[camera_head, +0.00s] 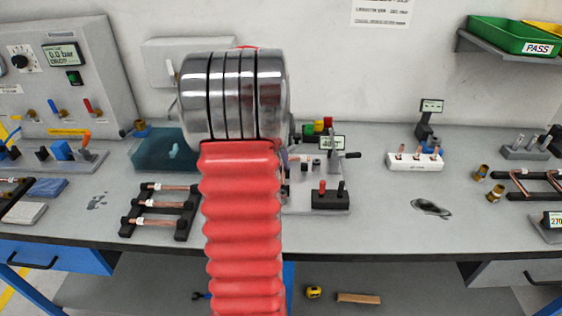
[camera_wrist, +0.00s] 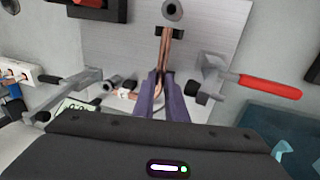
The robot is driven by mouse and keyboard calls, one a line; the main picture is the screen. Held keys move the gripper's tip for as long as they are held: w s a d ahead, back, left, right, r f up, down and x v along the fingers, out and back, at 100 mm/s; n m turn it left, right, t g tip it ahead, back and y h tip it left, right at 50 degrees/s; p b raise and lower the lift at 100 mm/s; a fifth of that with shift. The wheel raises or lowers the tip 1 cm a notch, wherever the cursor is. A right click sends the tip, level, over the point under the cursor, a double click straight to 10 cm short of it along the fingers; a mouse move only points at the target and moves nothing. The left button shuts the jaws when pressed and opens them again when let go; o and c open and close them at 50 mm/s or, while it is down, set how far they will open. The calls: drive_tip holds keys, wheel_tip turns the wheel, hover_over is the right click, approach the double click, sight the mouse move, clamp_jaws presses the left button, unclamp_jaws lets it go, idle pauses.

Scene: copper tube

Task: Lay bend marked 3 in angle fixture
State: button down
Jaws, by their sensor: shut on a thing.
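In the wrist view, my gripper (camera_wrist: 163,78) has its two purple fingers shut on a copper bend (camera_wrist: 164,52). A straight leg of it extends from the fingertips toward a dark block, and copper also shows between the fingers. A white-banded copper end (camera_wrist: 124,93) shows left of the fingers; I cannot read its number. The grey plate (camera_wrist: 120,35) of what looks like the angle fixture lies below, with clamps on both sides. I cannot tell whether the bend touches it. In the head view, my arm hides the gripper and part of the fixture plate (camera_head: 325,200).
A red-handled clamp (camera_wrist: 268,87) stands right of the fingers and a grey clamp (camera_wrist: 70,92) left. On the bench, a rack of tubes (camera_head: 160,208) stands left.

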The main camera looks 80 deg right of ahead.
drive_tip(key=shift+a+f, duration=0.2)
drive_tip(key=shift+f, duration=0.65)
drive_tip(key=c, duration=1.9)
unclamp_jaws()
drive_tip(key=shift+o, duration=0.9)
drive_tip(key=shift+r, duration=0.25)
drive_tip(key=v, duration=1.4)
drive_tip(key=shift+r, duration=0.45)
drive_tip(key=shift+d, duration=0.1)
